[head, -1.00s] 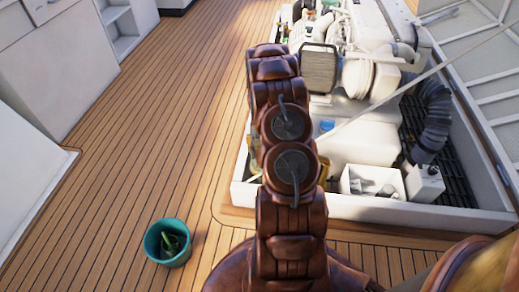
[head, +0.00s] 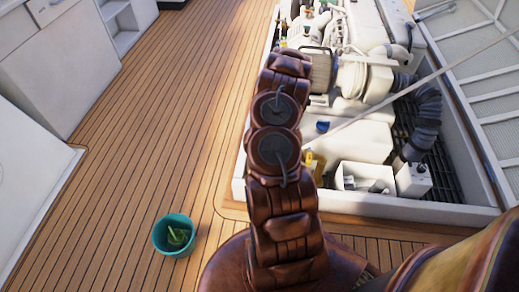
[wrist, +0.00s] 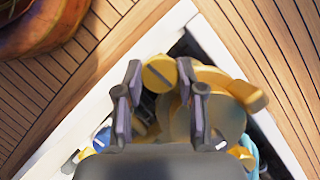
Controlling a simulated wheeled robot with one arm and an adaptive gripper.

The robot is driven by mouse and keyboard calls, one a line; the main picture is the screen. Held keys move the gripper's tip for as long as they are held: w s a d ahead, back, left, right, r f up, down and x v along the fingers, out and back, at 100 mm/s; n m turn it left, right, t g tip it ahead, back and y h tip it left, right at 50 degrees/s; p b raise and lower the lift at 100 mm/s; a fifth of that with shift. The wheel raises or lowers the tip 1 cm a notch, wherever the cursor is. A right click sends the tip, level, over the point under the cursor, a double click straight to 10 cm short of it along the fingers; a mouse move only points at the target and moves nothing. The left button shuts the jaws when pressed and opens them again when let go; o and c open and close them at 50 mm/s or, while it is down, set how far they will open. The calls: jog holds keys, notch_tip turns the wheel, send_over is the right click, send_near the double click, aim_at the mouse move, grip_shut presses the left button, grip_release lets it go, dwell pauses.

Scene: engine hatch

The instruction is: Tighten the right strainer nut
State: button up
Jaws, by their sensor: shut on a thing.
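In the wrist view, my gripper (wrist: 160,72) has its two dark fingers on either side of a round gold nut with a slot across its top (wrist: 159,74), and it is shut on that nut. Gold strainer parts, among them a large disc (wrist: 226,117), lie to the right of and below the nut. The lower part of the nut is hidden, and I cannot tell how tight it is. In the head view my arm hides the gripper and the nut. Only a bit of yellow fitting (head: 315,163) shows beside the arm.
The white hatch frame (head: 400,213) surrounds the engine (head: 345,75). A white open box (head: 362,178) and a black ribbed hose (head: 427,118) stand inside it. A blue-handled part (wrist: 102,139) is close to the gripper's left. A teal bucket (head: 160,240) stands on open wooden deck.

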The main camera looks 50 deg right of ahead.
jog(key=shift+d+m+t+p, duration=0.1)
jog(key=shift+m+t+p, duration=0.25)
jog(key=shift+m, duration=0.25)
jog(key=o, duration=1.1)
jog(key=shift+r, duration=0.1)
jog(key=v, duration=1.2)
jog(key=shift+w, duration=0.1)
